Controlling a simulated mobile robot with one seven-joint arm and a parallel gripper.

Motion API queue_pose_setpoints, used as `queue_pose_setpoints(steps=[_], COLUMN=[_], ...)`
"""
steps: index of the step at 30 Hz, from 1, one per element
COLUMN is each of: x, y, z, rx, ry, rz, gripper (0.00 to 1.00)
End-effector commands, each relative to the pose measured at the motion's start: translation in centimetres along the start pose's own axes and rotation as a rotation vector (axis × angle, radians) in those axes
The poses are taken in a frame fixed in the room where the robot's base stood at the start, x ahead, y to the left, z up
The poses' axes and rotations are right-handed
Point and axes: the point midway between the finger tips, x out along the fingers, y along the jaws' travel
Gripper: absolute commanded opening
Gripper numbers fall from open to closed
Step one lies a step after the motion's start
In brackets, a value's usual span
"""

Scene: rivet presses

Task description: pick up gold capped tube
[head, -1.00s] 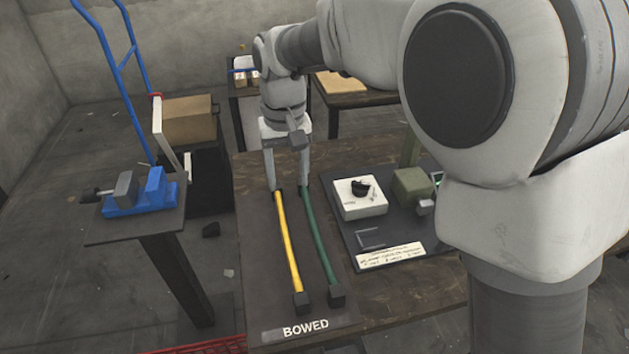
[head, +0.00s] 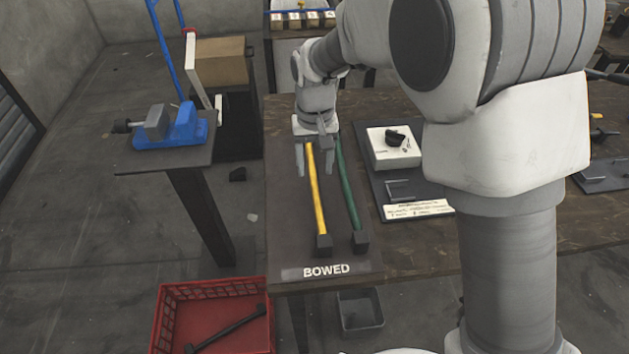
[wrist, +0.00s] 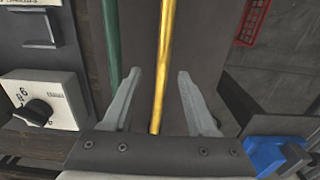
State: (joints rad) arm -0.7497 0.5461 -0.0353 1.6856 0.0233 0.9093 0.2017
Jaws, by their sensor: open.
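The gold tube (head: 317,196) with dark end caps lies lengthwise on a dark mat (head: 284,225) labelled BOWED. A green tube (head: 348,190) with a dark near cap lies beside it on the right. My gripper (head: 315,170) is open over the far part of the gold tube, one finger on each side of it in the picture. In the wrist view the gold tube (wrist: 166,60) runs between the open fingertips, and the green tube (wrist: 111,45) is outside them, to the left. The gold tube's far end is hidden by my gripper. I cannot tell whether the fingers touch it.
A panel with a white dial box (head: 393,147) stands right of the mat. A blue vise (head: 185,128) sits on a small stand at left. A red crate (head: 168,310) holding a dark bar and a grey bin (head: 360,312) are below the table's front edge.

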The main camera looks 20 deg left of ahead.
Motion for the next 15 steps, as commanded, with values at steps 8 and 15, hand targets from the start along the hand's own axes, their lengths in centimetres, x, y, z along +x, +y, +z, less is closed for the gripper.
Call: queue_pose_setpoints(steps=[8, 15], x=[4.1, 4.8], y=[-0.1, -0.1], z=[0.1, 0.0], rx=[0.000, 0.000], ry=[-0.003, -0.001], rz=[0.001, 0.000], gripper=[0.59, 0.59])
